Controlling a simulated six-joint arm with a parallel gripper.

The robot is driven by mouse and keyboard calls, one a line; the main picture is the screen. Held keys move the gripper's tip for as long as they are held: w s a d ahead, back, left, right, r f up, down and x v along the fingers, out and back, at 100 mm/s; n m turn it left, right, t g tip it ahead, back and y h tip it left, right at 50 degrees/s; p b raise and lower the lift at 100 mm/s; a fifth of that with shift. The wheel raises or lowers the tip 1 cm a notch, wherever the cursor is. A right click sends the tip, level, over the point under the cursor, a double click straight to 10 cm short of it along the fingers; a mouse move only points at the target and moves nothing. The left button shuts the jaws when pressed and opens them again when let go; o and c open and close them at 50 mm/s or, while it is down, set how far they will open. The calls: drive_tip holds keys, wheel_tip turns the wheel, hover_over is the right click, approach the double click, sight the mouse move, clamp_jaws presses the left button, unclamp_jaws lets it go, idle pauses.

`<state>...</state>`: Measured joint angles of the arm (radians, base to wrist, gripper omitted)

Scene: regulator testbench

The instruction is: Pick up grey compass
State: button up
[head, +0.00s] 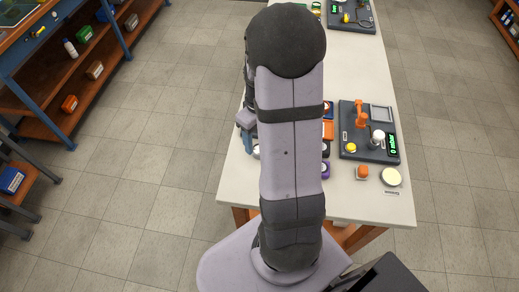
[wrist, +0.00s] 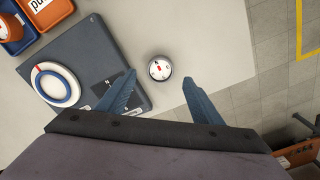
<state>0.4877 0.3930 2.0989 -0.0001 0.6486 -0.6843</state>
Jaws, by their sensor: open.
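The compass (wrist: 160,68) is a small round thing with a grey rim and a white face with red and dark marks. It lies face up on the pale table, near its edge, in the wrist view. My gripper (wrist: 160,77) is open and empty. Its two blue fingers show on either side of the compass in the picture, apart from it; the height between them cannot be told. In the head view my arm covers much of this area, and only part of a blue finger (head: 248,143) shows.
A dark flat plate (wrist: 75,60) with a white and blue ring (wrist: 54,85) lies just left of the compass. Orange and blue bins (wrist: 48,12) stand beyond it. The table (wrist: 205,30) is clear right of the compass up to its edge. A testbench board (head: 352,140) stands right of my arm.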

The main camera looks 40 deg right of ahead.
drive_tip(key=shift+s+f+p, duration=0.1)
drive_tip(key=shift+f+p, duration=0.6)
drive_tip(key=shift+f, duration=1.55)
drive_tip(key=c, duration=1.2)
drive_tip(key=shift+o, duration=0.2)
